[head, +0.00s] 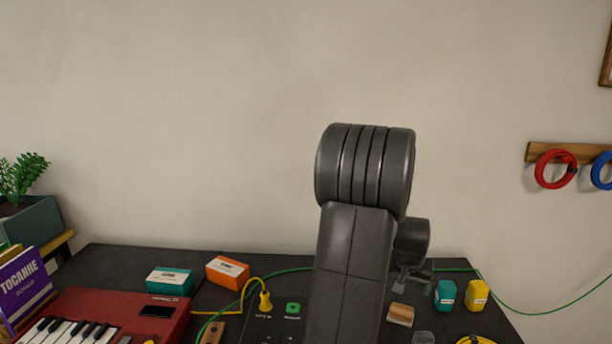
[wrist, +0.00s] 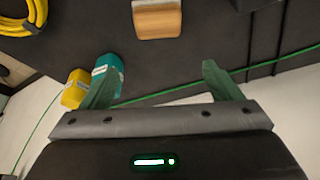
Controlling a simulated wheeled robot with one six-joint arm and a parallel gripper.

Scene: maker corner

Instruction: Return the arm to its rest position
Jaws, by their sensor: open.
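My gripper (wrist: 158,76) shows in the wrist view with its two green fingers spread apart and nothing between them. In the head view my arm rises in the middle of the picture and bends over at the top. The gripper end is partly hidden behind the arm, above the back right part of the dark table (head: 120,262). A wooden-topped block (head: 401,314) lies on the table close to the gripper in the head view. It also shows at the top of the wrist view (wrist: 157,22), apart from the fingers.
Teal (head: 445,294) and yellow (head: 477,295) containers stand to the right of the gripper. A red keyboard (head: 110,314), a teal box (head: 168,281) and an orange box (head: 227,272) are at left. A green cable (head: 545,313) runs along the back. A yellow cable coil (wrist: 22,16) lies nearby.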

